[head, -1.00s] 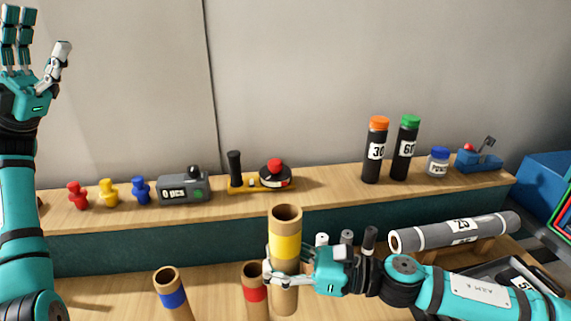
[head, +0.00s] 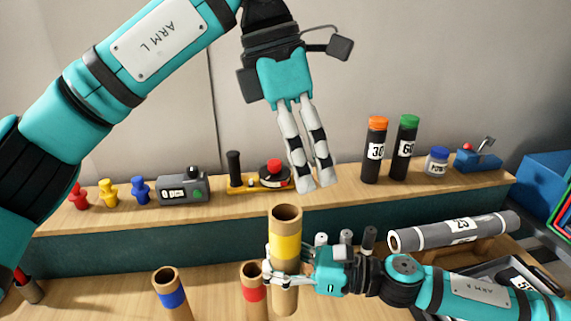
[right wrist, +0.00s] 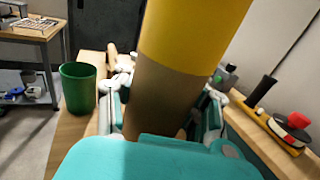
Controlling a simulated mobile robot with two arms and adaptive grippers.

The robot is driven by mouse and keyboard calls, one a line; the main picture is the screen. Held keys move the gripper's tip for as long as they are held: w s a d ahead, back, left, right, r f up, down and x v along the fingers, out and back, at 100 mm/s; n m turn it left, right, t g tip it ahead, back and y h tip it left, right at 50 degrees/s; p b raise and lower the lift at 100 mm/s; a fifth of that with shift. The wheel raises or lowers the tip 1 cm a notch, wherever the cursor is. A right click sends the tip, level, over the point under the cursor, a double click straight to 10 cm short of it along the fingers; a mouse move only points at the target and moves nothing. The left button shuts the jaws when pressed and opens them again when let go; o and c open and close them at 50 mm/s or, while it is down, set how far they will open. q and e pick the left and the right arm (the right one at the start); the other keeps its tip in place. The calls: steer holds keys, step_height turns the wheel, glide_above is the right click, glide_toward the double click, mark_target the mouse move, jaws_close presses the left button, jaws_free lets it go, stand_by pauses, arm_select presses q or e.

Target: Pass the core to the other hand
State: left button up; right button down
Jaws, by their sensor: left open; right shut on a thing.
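The core with a yellow band (head: 286,243) is an upright, open-topped brown cardboard tube in the head view. My right gripper (head: 268,265) is shut on it below the yellow band. In the right wrist view the core (right wrist: 165,95) rises close in front of the camera between the fingers; its top is out of frame. My left gripper (head: 318,188) points down from above, open and empty, a little above and right of the core's top rim, apart from it.
Cores with a blue band (head: 172,298) and a red band (head: 254,290) stand left of the held core. A raised shelf (head: 330,192) behind carries black bottles (head: 375,155), a grey counter box (head: 183,188) and coloured pegs (head: 109,191). A grey roll (head: 455,231) lies at right.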

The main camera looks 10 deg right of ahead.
mark_target(284, 233)
arm_select(q)
steer(key=f+y, duration=0.1)
steer(key=f, duration=0.3)
steer(key=a+f+t, duration=0.1)
steer(key=f, duration=0.4)
steer(key=w+a+f+m+y, duration=0.1)
steer(key=f, duration=0.4)
steer(key=shift+w+y, duration=0.1)
steer(key=shift+y, duration=0.2)
arm_select(e)
steer(key=shift+a, duration=0.1)
arm_select(q)
steer(key=c, duration=1.1)
steer(key=shift+c, duration=0.8)
arm_select(e)
steer(key=c, duration=1.6)
jaws_free()
arm_select(q)
steer(key=shift+c, duration=0.2)
arm_select(e)
steer(key=o, duration=0.9)
